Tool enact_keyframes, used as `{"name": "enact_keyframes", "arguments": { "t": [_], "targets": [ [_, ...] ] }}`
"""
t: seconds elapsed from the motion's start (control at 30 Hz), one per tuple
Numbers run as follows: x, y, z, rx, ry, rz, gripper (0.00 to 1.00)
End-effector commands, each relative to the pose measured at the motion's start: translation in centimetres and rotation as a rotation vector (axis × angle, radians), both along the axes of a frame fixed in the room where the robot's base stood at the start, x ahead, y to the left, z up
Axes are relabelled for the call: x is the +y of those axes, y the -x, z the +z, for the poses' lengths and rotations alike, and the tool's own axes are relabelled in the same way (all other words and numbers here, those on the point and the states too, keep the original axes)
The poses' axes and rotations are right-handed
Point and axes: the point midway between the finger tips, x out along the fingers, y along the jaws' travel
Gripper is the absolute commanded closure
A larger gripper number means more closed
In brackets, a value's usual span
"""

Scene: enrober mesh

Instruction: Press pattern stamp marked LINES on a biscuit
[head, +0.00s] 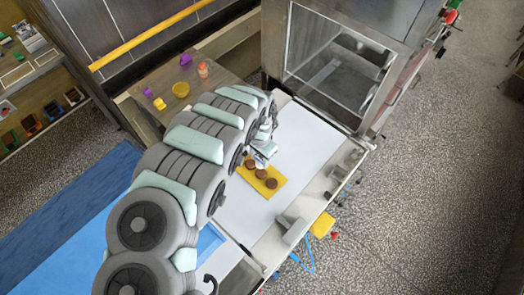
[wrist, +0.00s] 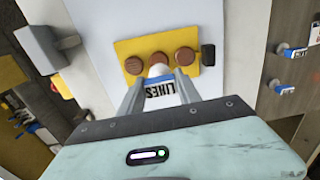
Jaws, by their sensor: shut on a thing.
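My gripper (wrist: 160,88) is shut on a white stamp (wrist: 160,74), whose label reads LINES, upside down in the wrist view. Three round brown biscuits lie in a row on a yellow board (wrist: 125,46): left (wrist: 133,65), middle (wrist: 159,58) and right (wrist: 187,56). The stamp's far end appears just below the middle biscuit in the wrist view; I cannot tell whether they touch. In the head view my gripper (head: 263,153) is at the upper left edge of the board (head: 273,195), beside the biscuits (head: 262,174). The stamp's pressing face is hidden.
The board lies on a white belt (head: 310,140). A dark block (wrist: 207,54) sits at the board's right end in the wrist view. A steel machine with a clear window (head: 335,65) stands behind.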

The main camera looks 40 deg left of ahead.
Motion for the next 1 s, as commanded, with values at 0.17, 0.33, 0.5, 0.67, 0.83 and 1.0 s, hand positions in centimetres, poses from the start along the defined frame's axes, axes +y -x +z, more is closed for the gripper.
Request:
{"name": "enact_keyframes", "arguments": {
  "t": [0.17, 0.33, 0.5, 0.67, 0.83, 1.0],
  "targets": [
    [0.0, 0.0, -1.3, 0.0, 0.0, -0.001, 0.89],
    [0.0, 0.0, -3.2, -0.001, 0.0, 0.0, 0.89],
    [0.0, -0.1, -5.0, -0.001, 0.0, -0.001, 0.89],
    [0.0, 0.0, -5.9, 0.0, 0.0, 0.0, 0.89],
    [0.0, 0.0, -6.0, 0.0, 0.0, 0.0, 0.89],
    [0.0, 0.0, -5.9, 0.0, 0.0, 0.0, 0.89]
  ]
}}
